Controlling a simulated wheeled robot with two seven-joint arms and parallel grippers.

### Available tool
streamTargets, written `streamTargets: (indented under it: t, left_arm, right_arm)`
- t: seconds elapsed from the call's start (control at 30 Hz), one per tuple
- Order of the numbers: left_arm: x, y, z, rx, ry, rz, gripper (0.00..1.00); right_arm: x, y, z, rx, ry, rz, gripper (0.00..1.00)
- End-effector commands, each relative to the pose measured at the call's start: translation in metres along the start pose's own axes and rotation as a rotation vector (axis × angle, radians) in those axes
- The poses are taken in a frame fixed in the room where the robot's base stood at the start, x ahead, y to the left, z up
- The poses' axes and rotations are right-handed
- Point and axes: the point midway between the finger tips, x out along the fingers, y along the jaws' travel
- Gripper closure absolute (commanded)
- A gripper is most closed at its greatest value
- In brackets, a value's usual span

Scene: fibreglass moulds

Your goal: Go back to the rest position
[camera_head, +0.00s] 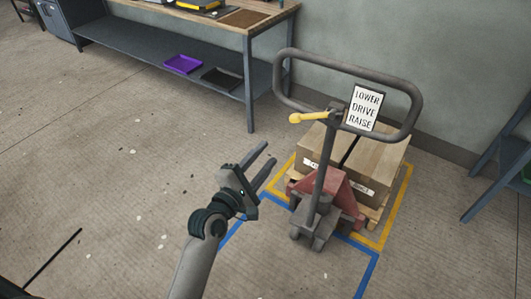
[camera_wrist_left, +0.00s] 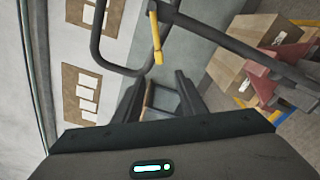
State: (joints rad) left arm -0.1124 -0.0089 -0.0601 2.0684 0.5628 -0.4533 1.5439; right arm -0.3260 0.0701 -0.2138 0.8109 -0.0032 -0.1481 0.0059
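My left gripper (camera_head: 262,168) is open and empty in the head view, with its two fingers apart. It is in front of and to the left of a pallet jack (camera_head: 322,185), apart from it. The jack has a grey loop handle (camera_head: 416,95) and a yellow lever (camera_head: 310,117). In the left wrist view, the open fingers (camera_wrist_left: 160,95) show, with the handle loop and yellow lever (camera_wrist_left: 157,40) beyond them. My right gripper does not show in either view.
A cardboard box (camera_head: 378,160) sits on a wooden pallet behind the jack, inside yellow and blue floor lines. A workbench (camera_head: 190,15) with purple (camera_head: 183,64) and black trays on its lower shelf stands at the back left. The floor at left is mostly clear.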

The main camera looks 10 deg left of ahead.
Motion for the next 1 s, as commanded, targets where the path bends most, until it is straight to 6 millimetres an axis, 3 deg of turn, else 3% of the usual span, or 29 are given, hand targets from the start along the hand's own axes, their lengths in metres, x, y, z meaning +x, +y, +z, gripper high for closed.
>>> streamTargets:
  t: [0.27, 0.47, 0.57, 0.77, 1.0]
  left_arm:
    - [0.0, -0.003, -0.002, 0.007, 0.003, -0.005, 0.62]
    - [0.002, -0.039, -0.022, 0.094, 0.041, -0.064, 0.62]
    - [-0.001, -0.077, -0.043, 0.187, 0.073, -0.127, 0.62]
    - [-0.022, -0.181, -0.095, 0.455, 0.123, -0.318, 0.62]
    - [-0.084, -0.308, -0.153, 0.808, 0.097, -0.584, 0.62]
  right_arm:
    - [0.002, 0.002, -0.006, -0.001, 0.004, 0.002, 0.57]
    - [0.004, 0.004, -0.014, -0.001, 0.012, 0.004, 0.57]
    - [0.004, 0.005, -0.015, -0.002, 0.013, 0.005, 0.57]
    - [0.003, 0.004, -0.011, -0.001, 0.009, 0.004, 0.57]
    - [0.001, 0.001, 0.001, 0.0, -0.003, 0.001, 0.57]
